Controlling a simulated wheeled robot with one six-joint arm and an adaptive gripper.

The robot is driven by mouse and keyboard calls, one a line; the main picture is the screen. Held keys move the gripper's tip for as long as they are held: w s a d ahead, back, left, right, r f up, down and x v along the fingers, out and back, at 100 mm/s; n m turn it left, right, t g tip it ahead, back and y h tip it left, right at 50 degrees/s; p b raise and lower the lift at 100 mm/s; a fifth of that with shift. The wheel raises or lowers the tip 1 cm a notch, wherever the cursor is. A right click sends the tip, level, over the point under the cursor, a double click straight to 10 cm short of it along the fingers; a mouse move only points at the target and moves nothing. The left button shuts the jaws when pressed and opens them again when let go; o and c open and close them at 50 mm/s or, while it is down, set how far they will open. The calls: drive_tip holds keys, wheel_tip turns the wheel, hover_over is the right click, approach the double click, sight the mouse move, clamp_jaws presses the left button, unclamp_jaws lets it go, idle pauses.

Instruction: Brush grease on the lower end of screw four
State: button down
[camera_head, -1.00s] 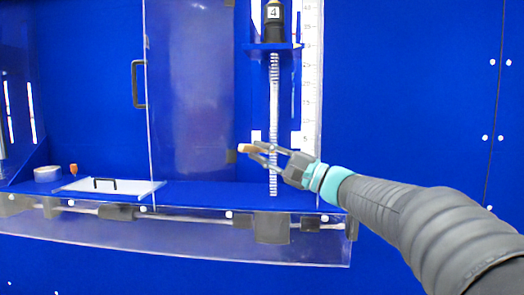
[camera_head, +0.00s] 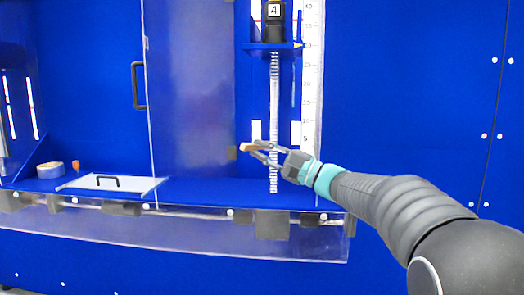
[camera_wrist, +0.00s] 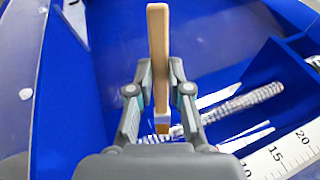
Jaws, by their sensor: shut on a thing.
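Screw four (camera_head: 274,100) is a vertical threaded metal rod below a black part marked 4 (camera_head: 274,28). It also shows in the wrist view (camera_wrist: 245,102), lying slantwise right of the brush. My gripper (camera_head: 262,152) is in front of the screw's lower part. It is shut on a brush (camera_wrist: 158,60) with a flat wooden handle, which also shows in the head view (camera_head: 247,147) just left of the screw. Whether the brush touches the screw cannot be told.
A clear panel (camera_head: 190,90) with a black handle (camera_head: 138,85) stands left of the screw. A ruler scale (camera_head: 312,90) is right of it. On the blue ledge are a flat handled plate (camera_head: 138,186), a tape roll (camera_head: 51,170) and a small orange item (camera_head: 75,166).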

drive_tip(key=shift+w, duration=0.85)
idle(0.5)
drive_tip(key=shift+f+b, duration=4.7)
drive_tip(key=shift+b, duration=0.75)
drive_tip(key=shift+r+p, duration=2.15)
drive_tip(key=shift+r, duration=2.65)
drive_tip(key=shift+f+b, duration=2.15)
drive_tip(key=shift+b, duration=0.15)
